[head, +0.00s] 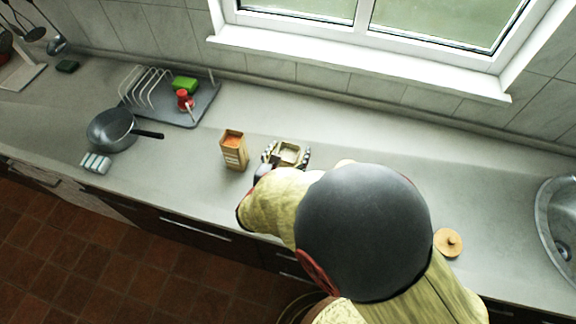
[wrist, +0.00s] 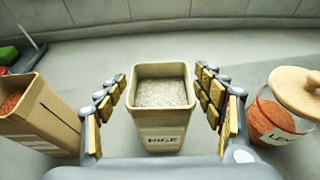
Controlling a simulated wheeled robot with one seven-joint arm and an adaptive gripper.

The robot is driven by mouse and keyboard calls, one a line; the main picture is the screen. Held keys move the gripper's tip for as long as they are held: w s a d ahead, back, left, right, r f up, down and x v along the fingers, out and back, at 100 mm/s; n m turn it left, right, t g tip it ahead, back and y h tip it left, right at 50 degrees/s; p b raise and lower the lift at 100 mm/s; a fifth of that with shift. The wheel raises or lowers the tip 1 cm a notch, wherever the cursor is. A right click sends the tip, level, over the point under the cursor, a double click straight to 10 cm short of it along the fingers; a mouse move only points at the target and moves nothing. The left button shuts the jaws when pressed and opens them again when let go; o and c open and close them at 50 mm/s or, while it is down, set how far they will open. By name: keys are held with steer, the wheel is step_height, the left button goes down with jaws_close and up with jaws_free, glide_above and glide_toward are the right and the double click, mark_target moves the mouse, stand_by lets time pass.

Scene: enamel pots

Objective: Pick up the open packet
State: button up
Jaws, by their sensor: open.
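The open packet (head: 234,152) is a tall brown box-shaped packet with orange-red contents showing at its open top. It stands upright on the counter, left of my gripper (head: 287,154) in the head view. In the wrist view the packet (wrist: 42,122) is at the left edge, outside my left finger and apart from it. My gripper (wrist: 161,82) is open. A square beige canister (wrist: 160,121), with a label that seems to read RICE and pale grains inside, stands between the spread fingers. Gaps show on both sides of it. The canister's rim (head: 290,147) also shows in the head view.
A glass jar (wrist: 272,122) with a wooden lid and red contents stands right of my gripper. A wooden lid (head: 449,242) and sink (head: 560,225) are at the right.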

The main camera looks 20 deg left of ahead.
mark_target(291, 149)
steer(key=x, duration=0.3)
steer(key=shift+f, duration=0.15)
steer(key=c, duration=0.3)
steer(key=c, duration=1.4)
steer(key=shift+o, duration=0.2)
steer(key=shift+r, duration=0.2)
